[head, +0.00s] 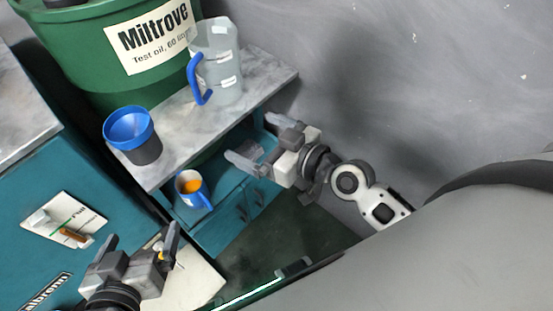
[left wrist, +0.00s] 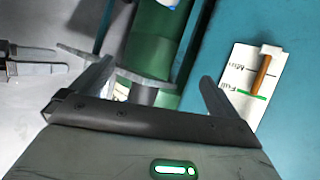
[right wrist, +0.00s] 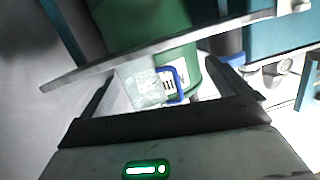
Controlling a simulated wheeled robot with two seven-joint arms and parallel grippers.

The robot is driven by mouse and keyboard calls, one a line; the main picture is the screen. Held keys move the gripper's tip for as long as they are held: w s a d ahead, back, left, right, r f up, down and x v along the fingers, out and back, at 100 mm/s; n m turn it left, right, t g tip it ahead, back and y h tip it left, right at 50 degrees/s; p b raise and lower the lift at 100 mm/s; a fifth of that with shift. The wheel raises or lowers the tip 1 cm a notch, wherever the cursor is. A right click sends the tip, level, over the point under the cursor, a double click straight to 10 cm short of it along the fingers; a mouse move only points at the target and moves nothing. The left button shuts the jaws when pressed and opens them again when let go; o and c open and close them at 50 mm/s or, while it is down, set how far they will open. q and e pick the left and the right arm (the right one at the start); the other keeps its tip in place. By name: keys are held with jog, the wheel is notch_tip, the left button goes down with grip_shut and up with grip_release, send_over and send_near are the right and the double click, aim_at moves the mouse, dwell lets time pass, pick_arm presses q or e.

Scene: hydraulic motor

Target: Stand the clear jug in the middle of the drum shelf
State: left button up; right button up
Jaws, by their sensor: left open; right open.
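The clear jug (head: 222,75) with a blue handle (head: 198,85) stands upright on the grey marble drum shelf (head: 180,125), towards its far right end and close to the green drum. In the right wrist view the jug (right wrist: 147,88) shows beyond my open fingers, apart from them. My right gripper (head: 256,140) is open and empty, beside the shelf's right edge and nearer me than the jug. My left gripper (head: 142,245) is open and empty at the lower left, away from the shelf. The shelf's middle looks bare between the jug and a blue-topped cup.
The blue-topped dark cup (head: 133,135) stands at the shelf's near left end. The green drum (head: 90,50) is behind the shelf. A mug with orange contents (head: 190,187) sits lower, on a teal surface. A card with a brown piece (head: 64,221) lies at left.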

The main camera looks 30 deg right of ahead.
pick_arm(q)
jog(key=shift+f, duration=0.15)
pick_arm(e)
jog(key=s+f+m+g+h, duration=0.2)
jog(key=s+f+m+h, duration=0.1)
jog(key=s, duration=0.5)
jog(key=shift+f+h, duration=0.4)
jog(key=shift+f, duration=0.1)
jog(key=shift+s+d, duration=0.1)
pick_arm(q)
jog(key=r+p, duration=0.1)
jog(key=p, duration=0.1)
jog(key=r+p, duration=0.1)
jog(key=p, duration=0.2)
jog(key=r+p, duration=0.1)
jog(key=p, duration=0.2)
jog(key=shift+a+r+g, duration=0.1)
jog(key=shift+a+g, duration=0.2)
jog(key=shift+g, duration=0.1)
pick_arm(e)
jog(key=r, duration=0.3)
jog(key=shift+s+d+g, duration=0.1)
jog(key=shift+d+g, duration=0.2)
jog(key=shift+g, duration=0.1)
